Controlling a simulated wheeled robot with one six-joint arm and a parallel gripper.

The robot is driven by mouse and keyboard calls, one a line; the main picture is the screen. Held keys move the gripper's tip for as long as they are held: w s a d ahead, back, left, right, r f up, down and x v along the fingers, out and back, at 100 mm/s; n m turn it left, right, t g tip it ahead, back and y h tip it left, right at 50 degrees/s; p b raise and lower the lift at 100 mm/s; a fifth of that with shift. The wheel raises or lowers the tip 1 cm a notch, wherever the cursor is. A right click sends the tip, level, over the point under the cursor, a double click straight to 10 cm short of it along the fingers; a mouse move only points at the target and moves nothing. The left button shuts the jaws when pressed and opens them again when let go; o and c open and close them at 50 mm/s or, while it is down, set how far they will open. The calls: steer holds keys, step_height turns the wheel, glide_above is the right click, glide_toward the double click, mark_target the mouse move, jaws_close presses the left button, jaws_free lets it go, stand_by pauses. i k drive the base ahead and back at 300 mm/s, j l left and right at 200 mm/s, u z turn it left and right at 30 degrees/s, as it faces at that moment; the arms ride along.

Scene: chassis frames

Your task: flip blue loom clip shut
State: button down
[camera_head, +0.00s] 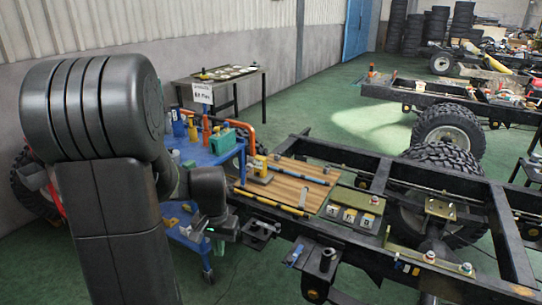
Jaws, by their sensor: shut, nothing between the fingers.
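A small blue piece (295,253), which looks like the loom clip, sits on the near side of the black chassis frame. It is tilted up, but it is too small to tell how its flap stands. My gripper (225,232) is at the end of my dark arm, left of the blue piece and clearly apart from it. The gripper points down beside the near left end of the frame. It is shut and empty, though its fingertips are small and dark here.
A black post (327,260) stands just right of the blue piece. A wooden board (300,185) with yellow-and-blue rods and small numbered blocks (350,216) lie on the frame (400,245). A blue cart (212,152) stands behind my gripper. Green floor is free in front.

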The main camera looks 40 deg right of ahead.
mark_target(246, 171)
steer(key=i+l+z, duration=0.2)
steer(key=i, duration=0.35)
steer(key=i+l+z, duration=0.2)
steer(key=i, duration=0.35)
steer(key=i+l+z, duration=0.2)
steer(key=i, duration=0.35)
steer(key=i+l+u, duration=0.1)
steer(key=i+l, duration=0.1)
steer(key=i, duration=0.1)
